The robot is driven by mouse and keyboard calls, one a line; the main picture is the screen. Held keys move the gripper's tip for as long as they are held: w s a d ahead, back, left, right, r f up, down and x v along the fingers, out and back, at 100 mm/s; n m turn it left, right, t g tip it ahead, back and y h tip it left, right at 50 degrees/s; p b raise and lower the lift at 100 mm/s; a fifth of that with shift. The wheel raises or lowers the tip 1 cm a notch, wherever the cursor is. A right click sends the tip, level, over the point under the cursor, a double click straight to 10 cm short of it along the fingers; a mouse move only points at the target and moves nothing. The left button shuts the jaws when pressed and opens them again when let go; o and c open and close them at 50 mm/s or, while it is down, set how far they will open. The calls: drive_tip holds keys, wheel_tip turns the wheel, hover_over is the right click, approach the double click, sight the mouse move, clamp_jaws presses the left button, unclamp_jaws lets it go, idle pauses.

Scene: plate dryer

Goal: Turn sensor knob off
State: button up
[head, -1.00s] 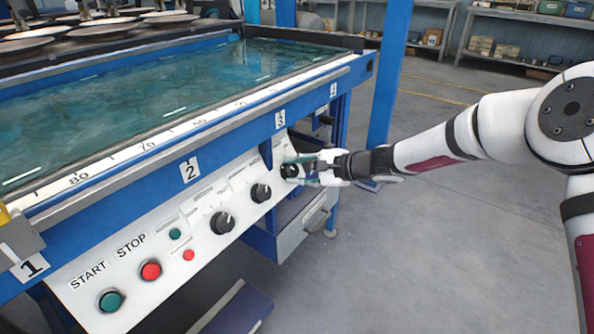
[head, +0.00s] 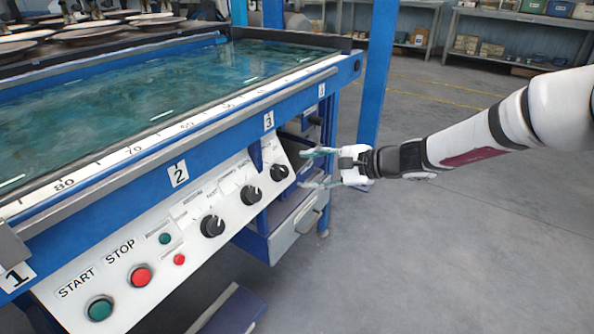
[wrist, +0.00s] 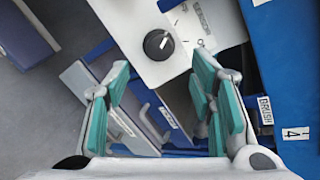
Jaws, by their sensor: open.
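The sensor knob (head: 279,172) is the black, rightmost knob on the white sloped control panel (head: 105,262). In the wrist view, the black sensor knob (wrist: 156,46) has a short white mark and sits by a partly readable SENSOR label (wrist: 202,17). My gripper (head: 316,168) is open and empty, just right of the knob and apart from it. In the wrist view, its teal-padded fingers (wrist: 162,75) are spread wide, with the knob beyond the tips and between them.
Two other black knobs (head: 251,195) (head: 212,226) and the green START (head: 99,308) and red STOP (head: 140,275) buttons lie along the panel to the left. A water tank (head: 150,105) is above. A grey drawer (head: 292,236) is below. Open floor lies to the right.

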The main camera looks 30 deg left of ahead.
drive_tip(key=shift+v, duration=1.9)
